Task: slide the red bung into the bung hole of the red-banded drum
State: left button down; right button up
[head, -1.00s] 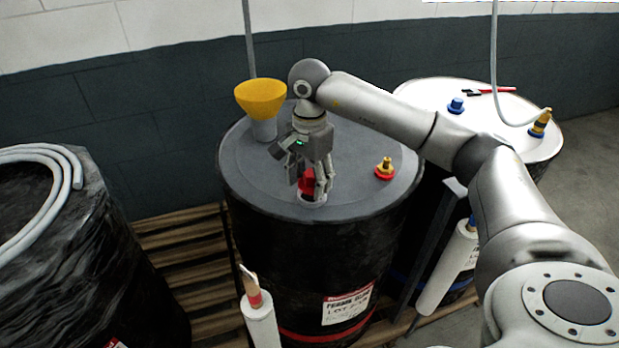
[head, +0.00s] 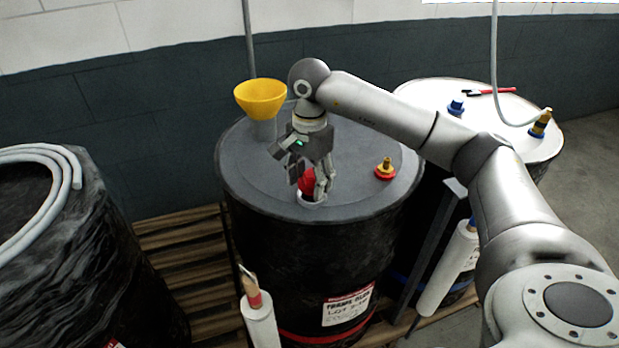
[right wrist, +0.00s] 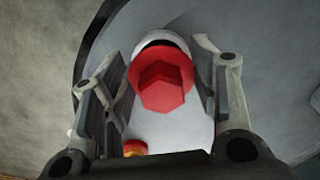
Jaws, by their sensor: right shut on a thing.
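The red bung (head: 308,179) is held between the fingers of my right gripper (head: 311,187), at the front of the red-banded drum's grey top (head: 250,170). The drum's red band (head: 325,336) shows low on its black side. The bung hole with its pale collar (head: 312,203) is right under the fingertips. In the right wrist view the bung's red hexagonal head (right wrist: 162,82) is between the two fingers, and the white collar (right wrist: 160,40) shows behind it. The bung's lower end is hidden, so I cannot tell how far it is in. My left gripper is not in view.
A yellow funnel (head: 260,98) stands at the back of the drum top. A yellow fitting on a red base (head: 385,169) is at its right. A white-topped drum (head: 490,106) stands behind right, a wrapped drum (head: 60,260) at left. A white tube (head: 261,325) stands in front.

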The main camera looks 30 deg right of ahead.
aim_at(310, 175)
jog(key=shift+f+b, duration=1.2)
jog(key=shift+f, duration=0.2)
jog(key=o, duration=1.1)
jog(key=shift+c, duration=0.2)
jog(key=shift+r, duration=0.15)
notch_tip(310, 175, up, 12)
jog(key=shift+f, duration=0.1)
jog(key=shift+f, duration=0.1)
